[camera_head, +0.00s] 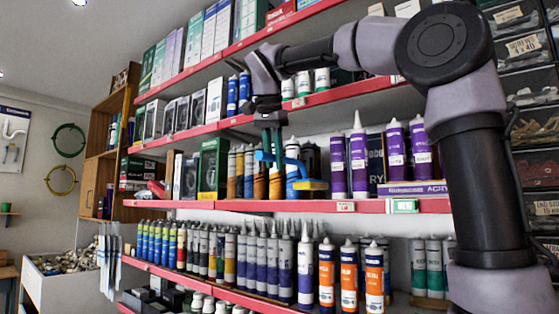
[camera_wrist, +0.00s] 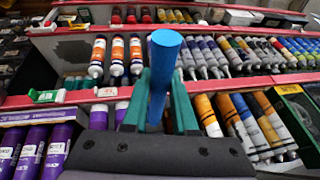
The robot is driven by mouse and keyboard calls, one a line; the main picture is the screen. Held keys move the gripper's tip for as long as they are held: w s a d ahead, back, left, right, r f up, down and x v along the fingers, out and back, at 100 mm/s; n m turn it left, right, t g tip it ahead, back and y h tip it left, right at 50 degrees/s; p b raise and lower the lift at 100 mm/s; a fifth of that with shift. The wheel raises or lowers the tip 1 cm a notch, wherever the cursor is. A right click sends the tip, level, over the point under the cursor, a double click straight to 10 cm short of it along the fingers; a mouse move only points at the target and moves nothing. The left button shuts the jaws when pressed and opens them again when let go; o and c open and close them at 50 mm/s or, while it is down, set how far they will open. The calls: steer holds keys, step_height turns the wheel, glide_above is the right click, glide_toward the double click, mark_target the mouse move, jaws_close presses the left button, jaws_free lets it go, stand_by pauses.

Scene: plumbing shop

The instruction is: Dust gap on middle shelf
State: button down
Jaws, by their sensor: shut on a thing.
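The middle shelf (camera_head: 270,206) has a red front edge and carries rows of tubes. My gripper (camera_head: 271,150) is in front of this shelf, pointing down, its green fingers shut on a blue handle (camera_head: 266,157). A flat yellow piece (camera_head: 312,185) shows at the lower right of the blue part, just above the shelf edge; I cannot tell whether it touches the shelf. In the wrist view the blue handle (camera_wrist: 165,60) stands between the green fingers (camera_wrist: 158,105). The gap seems to lie between the orange and white tubes (camera_head: 258,185) and the purple tubes (camera_head: 338,165), partly hidden by the tool.
Purple tubes (camera_head: 358,160) stand close right of the yellow piece. A green box (camera_head: 212,168) stands left of the tubes. The lower shelf (camera_head: 250,298) holds a dense row of tubes. The upper shelf (camera_head: 200,130) has cans and boxes close to my wrist.

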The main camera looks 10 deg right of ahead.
mark_target(260, 154)
steer(key=shift+s+a, duration=2.05)
stand_by(0.4)
